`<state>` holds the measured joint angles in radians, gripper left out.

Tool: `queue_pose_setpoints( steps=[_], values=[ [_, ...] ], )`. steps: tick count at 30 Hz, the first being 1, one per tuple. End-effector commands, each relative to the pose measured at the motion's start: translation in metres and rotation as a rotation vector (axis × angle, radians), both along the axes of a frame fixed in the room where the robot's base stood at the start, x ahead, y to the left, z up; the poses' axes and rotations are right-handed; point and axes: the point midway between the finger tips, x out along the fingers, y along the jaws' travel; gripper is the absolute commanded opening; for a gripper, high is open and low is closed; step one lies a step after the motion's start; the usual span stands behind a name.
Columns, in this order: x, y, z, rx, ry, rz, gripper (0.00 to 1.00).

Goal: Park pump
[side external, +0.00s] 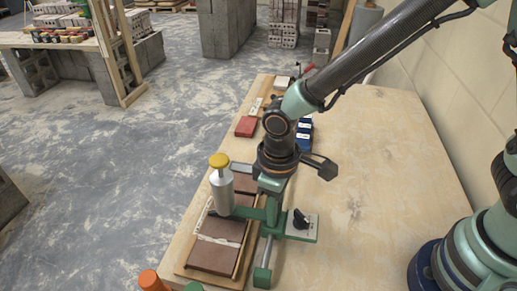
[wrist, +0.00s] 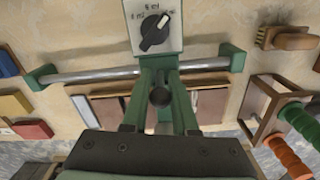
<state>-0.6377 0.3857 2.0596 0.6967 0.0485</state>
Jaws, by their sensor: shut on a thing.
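The pump is a green frame with a white dial plate (side external: 303,226), a grey cylinder with a yellow cap (side external: 221,190) and a metal rod with green ends. My gripper (side external: 272,203) is shut on the pump's middle. In the wrist view the green fingers of my gripper (wrist: 160,98) close around a black knob, with the dial plate (wrist: 154,28) beyond and the rod crossing behind. The cylinder stands over a wooden tray (side external: 188,271) of brown slabs, and the dial plate lies to the right of it. I cannot tell whether the pump touches the tray or table.
A red block (side external: 246,127) and blue items (side external: 304,133) lie at the table's far end. Orange (side external: 150,281) and green (wrist: 298,118) handles and a brush (wrist: 287,38) are near the close end. The table's right side (side external: 385,165) is clear.

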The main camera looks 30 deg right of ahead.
Motion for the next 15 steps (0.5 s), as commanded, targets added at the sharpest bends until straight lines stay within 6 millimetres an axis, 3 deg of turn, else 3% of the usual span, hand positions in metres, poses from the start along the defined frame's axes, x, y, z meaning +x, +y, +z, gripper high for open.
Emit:
queue_pose_setpoints(
  steps=[6,15],
  values=[
    [0.049,-0.049,0.001,0.001,-0.001,-0.01,0.0],
    [0.101,-0.101,0.001,0.001,-0.001,-0.006,0.0]
  ],
)
